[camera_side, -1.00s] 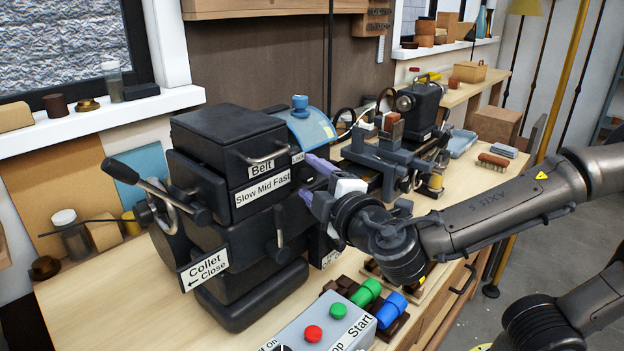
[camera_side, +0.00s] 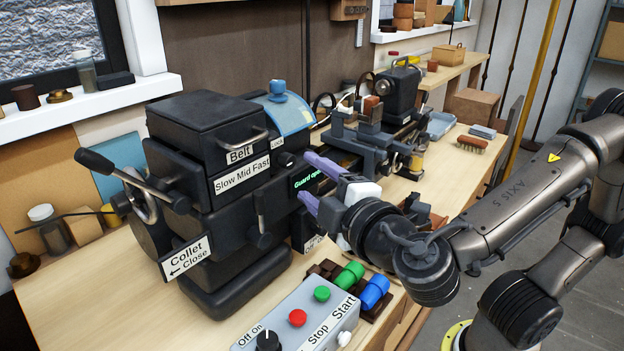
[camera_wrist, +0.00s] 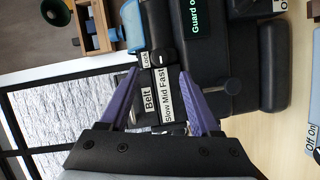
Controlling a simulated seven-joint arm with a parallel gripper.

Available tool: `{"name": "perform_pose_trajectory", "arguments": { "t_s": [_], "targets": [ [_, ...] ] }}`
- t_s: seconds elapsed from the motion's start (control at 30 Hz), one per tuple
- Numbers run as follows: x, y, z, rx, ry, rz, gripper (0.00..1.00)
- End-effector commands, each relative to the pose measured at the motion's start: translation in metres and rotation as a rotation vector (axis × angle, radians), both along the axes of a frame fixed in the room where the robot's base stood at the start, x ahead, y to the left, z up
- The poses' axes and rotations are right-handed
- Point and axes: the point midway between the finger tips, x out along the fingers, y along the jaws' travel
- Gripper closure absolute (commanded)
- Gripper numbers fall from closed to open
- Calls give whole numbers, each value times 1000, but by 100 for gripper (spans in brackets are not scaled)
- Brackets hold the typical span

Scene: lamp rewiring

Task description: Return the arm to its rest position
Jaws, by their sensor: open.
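My gripper (camera_side: 307,181) is open and empty, its two purple fingers apart. In the side view it is in front of the right part of the black lathe headstock (camera_side: 225,225), by a small screen with green text (camera_side: 308,178). I cannot tell whether there is a gap between the fingertips and the machine. In the wrist view the gripper (camera_wrist: 158,82) shows its fingers spread on either side of the "Belt" and "Slow Mid Fast" labels (camera_wrist: 163,97). My arm stretches in from the right.
A control box (camera_side: 305,312) with a knob and buttons stands at the front, beside green (camera_side: 348,275) and blue (camera_side: 375,291) cylinders in a dark rack. A blue guard (camera_side: 285,114) tops the machine. A brush (camera_side: 471,144) lies on the bench behind. Floor is free at the right.

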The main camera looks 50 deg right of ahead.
Motion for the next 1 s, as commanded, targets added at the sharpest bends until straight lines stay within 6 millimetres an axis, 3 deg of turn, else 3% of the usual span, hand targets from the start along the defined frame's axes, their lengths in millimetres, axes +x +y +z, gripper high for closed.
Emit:
{"name": "perform_pose_trajectory", "arguments": {
  "t_s": [0.17,0.27,0.37,0.5,0.63,0.77,0.9,1.0],
  "targets": [
    [4,-13,0,0,0,-41,36],
    [11,-43,13,24,-17,-131,36],
    [6,-97,23,90,-4,-284,36],
    [-26,-169,13,242,105,-508,36],
    [-72,-210,-11,431,239,-671,36],
    [-118,-216,-40,665,363,-759,36],
    [-149,-194,-65,925,450,-758,36],
    [-157,-168,-76,1090,487,-703,36]
  ]
}}
